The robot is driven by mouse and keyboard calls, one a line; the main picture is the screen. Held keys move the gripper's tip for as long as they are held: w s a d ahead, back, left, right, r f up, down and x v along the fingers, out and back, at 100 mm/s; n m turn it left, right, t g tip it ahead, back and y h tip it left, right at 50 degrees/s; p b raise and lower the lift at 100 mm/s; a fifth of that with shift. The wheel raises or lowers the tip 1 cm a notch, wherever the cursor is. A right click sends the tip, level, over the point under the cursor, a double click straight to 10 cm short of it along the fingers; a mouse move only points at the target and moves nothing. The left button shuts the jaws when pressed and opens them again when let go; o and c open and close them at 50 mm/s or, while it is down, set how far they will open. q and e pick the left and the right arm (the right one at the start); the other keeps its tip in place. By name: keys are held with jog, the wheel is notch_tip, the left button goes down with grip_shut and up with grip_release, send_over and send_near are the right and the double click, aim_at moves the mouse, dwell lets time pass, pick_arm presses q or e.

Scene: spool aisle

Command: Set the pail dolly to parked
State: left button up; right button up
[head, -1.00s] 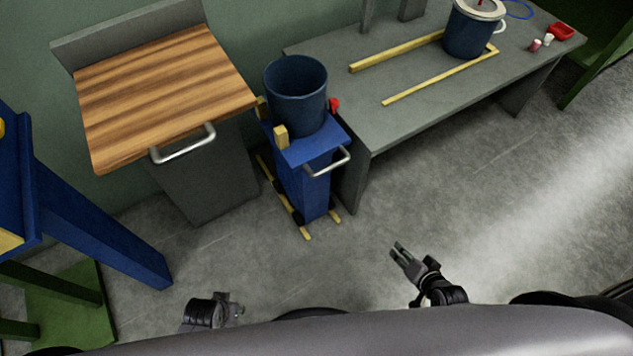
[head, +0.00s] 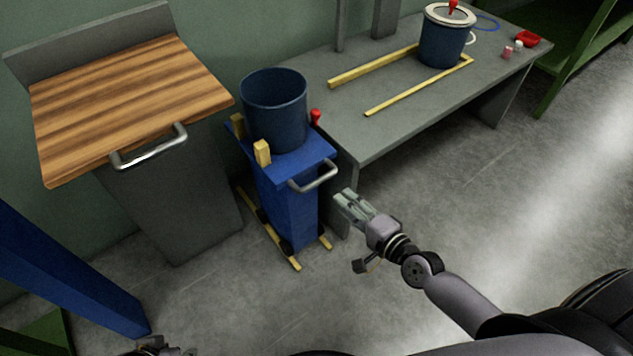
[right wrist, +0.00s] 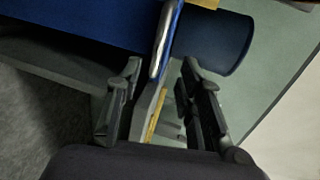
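The pail dolly (head: 290,205) is a blue cart with a dark blue pail (head: 275,110) on its top. It stands between a wood-topped cabinet and a grey bench. Its metal handle (head: 316,178) faces the front, and a red knob (head: 315,117) shows at its back right. My right gripper (head: 344,203) is open and empty, just right of and below the handle. In the right wrist view the handle bar (right wrist: 166,42) lines up between the parted fingers (right wrist: 160,72); no contact shows. My left gripper (head: 160,347) is partly cut off at the bottom left.
Yellow floor rails (head: 268,236) run beside the dolly's wheels. The wood-topped cabinet (head: 130,100) is close on its left, the grey bench (head: 400,125) close on its right. A lidded pail (head: 443,42) stands on the bench. The floor in front (head: 540,190) is clear.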

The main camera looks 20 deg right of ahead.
aim_at(320, 183)
jog(key=b+x, duration=0.1)
jog(key=x, duration=1.1)
jog(key=shift+w+b, duration=0.2)
jog(key=shift+b, duration=0.15)
jog(key=shift+c, duration=0.6)
grip_shut()
